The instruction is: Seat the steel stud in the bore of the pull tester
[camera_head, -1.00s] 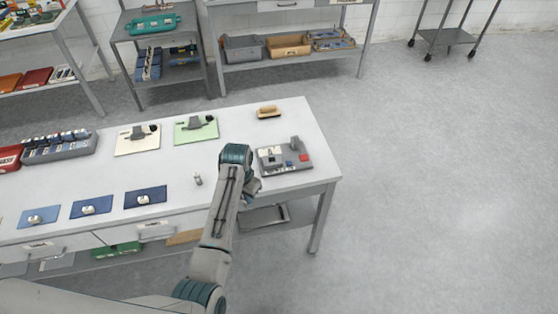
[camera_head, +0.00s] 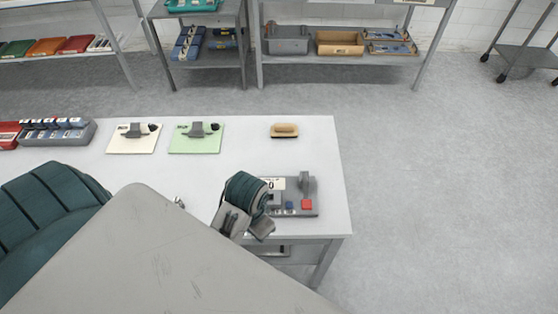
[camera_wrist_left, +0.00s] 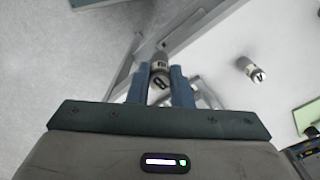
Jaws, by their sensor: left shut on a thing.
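The pull tester (camera_head: 310,209) is a grey block with a red button, a blue button and an upright post, near the table's front right corner. My left gripper (camera_head: 262,228) is in front of its left part and hides some of it. In the left wrist view my left gripper (camera_wrist_left: 159,88) is shut on a short steel stud (camera_wrist_left: 159,66), held between its blue fingers. The bore is not clear in any view. A similar metal piece (camera_wrist_left: 250,68) lies on the table, also partly visible in the head view (camera_head: 179,202). My right gripper is out of view.
The white table (camera_head: 240,150) holds a wooden-handled brush (camera_head: 284,130), a green board (camera_head: 196,139) and a cream board (camera_head: 134,139) with clips, and a grey rack (camera_head: 58,132) at left. My arm hides the table's front left. Floor is open to the right.

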